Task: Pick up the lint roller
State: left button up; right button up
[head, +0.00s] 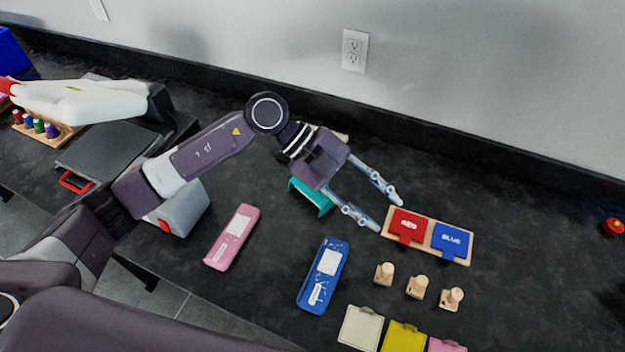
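I cannot pick out a lint roller with certainty. A teal object (318,200) lies on the dark counter, partly hidden under my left gripper, and I cannot tell whether it is the roller. A pale object behind the gripper's wrist is also mostly hidden. My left gripper (386,213) reaches in from the left over the counter. Its two fingers are spread with nothing between them, and their tips show just left of a wooden tray with red and blue cards. My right gripper is not in view.
The wooden tray (424,250) is near the fingertips. A pink case (228,245), a blue case (319,285) and three wooden pegs (417,286) lie nearer. Colored pads (403,338) lie at the front. A sewing machine (90,103) stands left. The counter's right side is mostly clear.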

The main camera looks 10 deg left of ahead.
pick_arm(q)
jog(key=w+a+f+n+t+y, duration=0.4)
jog(key=w+a+y, duration=0.7)
jog(key=a, duration=0.4)
jog(key=shift+h, duration=0.6)
jog(key=f+p, duration=0.1)
jog(key=f, duration=0.1)
jog(key=w+f+p, duration=0.1)
jog(key=f, duration=0.1)
jog(key=w+d+f+p, duration=0.1)
jog(key=f, duration=0.1)
jog(key=shift+f, duration=0.65)
jog(key=shift+c, duration=0.4)
grip_shut()
